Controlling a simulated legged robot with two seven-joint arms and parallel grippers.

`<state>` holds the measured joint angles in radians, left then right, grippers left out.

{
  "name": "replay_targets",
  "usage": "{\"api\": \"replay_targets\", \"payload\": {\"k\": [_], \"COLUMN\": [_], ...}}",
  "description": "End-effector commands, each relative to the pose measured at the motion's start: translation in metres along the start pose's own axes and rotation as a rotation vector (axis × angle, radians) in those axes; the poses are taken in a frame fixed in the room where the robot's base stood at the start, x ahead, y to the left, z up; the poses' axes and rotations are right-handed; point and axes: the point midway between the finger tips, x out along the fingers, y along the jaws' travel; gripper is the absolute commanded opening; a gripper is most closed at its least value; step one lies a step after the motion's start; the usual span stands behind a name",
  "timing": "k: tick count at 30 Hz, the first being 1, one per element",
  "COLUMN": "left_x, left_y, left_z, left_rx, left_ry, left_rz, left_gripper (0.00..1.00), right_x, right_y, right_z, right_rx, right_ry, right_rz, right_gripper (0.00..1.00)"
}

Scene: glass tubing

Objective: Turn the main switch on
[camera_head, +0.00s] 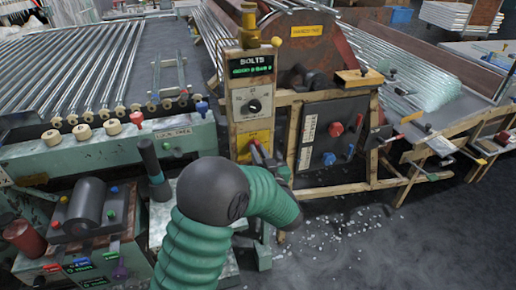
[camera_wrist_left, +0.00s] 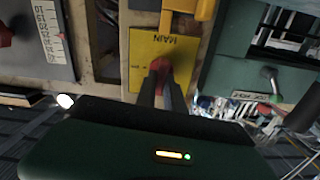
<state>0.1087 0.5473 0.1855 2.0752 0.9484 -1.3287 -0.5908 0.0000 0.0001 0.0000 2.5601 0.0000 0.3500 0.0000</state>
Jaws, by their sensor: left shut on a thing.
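The main switch has a yellow plate (camera_head: 254,138) on the front of the upright post, below a dark dial. My left gripper (camera_head: 261,156) reaches the plate from the front. In the left wrist view its two dark fingers (camera_wrist_left: 161,84) are close together on the red knob. The fingers partly cover the knob, and its exact turn position cannot be told. My right gripper is not in view.
The post carries a green BOLTS display (camera_head: 250,67) and a dark dial (camera_head: 254,106). To its right is a black panel (camera_head: 330,140) with a red knob. A green control bench (camera_head: 90,155) with rollers stands at left. Glass bits (camera_head: 340,225) litter the floor.

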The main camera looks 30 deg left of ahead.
Motion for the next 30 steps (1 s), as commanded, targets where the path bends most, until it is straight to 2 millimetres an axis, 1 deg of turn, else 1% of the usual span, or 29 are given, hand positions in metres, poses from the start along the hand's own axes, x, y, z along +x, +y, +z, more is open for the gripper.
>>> {"api": "replay_targets", "payload": {"k": [1,12,21,30], "left_x": [0.000,0.000,0.000,-0.001], "left_y": [0.001,0.004,0.006,0.008], "left_z": [-0.006,-0.008,-0.005,-0.003], "left_rx": [0.033,0.360,0.645,0.929], "left_ry": [-0.002,-0.001,0.000,0.002], "left_rz": [0.003,0.005,0.005,0.006], "left_gripper": [0.00,0.00,0.00,0.00], "right_x": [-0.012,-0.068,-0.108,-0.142], "right_y": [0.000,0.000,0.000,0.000], "right_z": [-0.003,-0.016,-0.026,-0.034], "right_rx": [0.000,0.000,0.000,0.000], "right_ry": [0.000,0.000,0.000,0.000], "right_rz": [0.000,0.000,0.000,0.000], "right_gripper": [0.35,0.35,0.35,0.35]}}
